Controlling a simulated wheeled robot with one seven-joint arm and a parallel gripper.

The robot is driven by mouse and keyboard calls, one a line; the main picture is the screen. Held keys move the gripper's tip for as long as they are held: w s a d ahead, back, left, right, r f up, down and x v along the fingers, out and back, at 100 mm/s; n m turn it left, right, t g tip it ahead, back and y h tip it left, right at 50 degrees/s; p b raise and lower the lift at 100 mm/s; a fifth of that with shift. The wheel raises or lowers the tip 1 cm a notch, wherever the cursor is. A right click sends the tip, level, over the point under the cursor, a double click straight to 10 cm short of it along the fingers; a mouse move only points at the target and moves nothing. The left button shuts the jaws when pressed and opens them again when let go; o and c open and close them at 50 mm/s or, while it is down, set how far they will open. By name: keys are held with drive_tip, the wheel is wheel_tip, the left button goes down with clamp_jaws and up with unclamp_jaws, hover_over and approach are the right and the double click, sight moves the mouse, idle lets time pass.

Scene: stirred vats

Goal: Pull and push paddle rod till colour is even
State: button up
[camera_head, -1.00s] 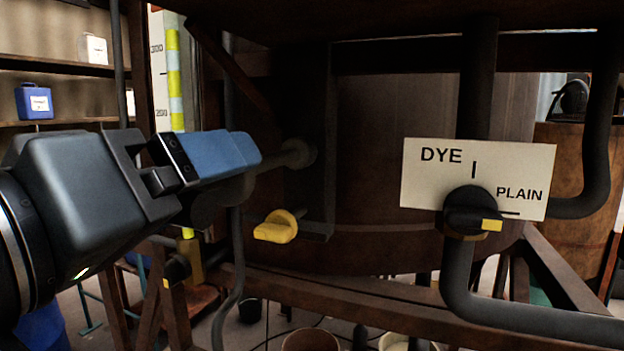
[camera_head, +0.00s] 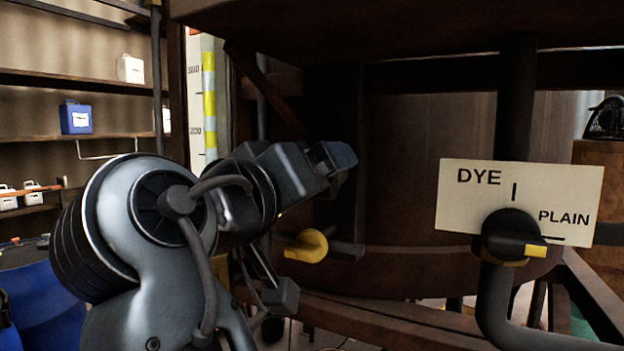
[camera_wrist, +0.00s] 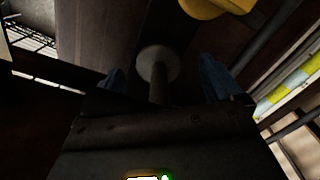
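The paddle rod (camera_wrist: 158,90) shows in the wrist view as a short grey length running into a pale round collar (camera_wrist: 157,62) on the dark vat. The rod lies between my gripper's two blue fingers, with a visible gap on each side. My gripper (camera_head: 338,158) is close against the vat front in the head view and covers the collar. The rod's near end is hidden, so I cannot tell whether the fingers hold it. The vat (camera_head: 410,180) is dark brown; its contents are out of view.
A yellow-handled tap (camera_head: 306,245) sits just below my gripper. A DYE/PLAIN plate (camera_head: 520,190) carries a black valve knob (camera_head: 514,236), its yellow mark toward PLAIN. Dark pipes run at the right. A yellow-banded gauge (camera_head: 208,100) stands at the left, before shelves.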

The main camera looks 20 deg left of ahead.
drive_tip(key=shift+o, duration=0.5)
drive_tip(key=shift+s+a, duration=0.1)
drive_tip(key=shift+s, duration=0.45)
drive_tip(key=s+b, duration=0.1)
drive_tip(key=s, duration=0.5)
drive_tip(key=shift+s+a+b, duration=0.15)
drive_tip(key=shift+s+b, duration=0.2)
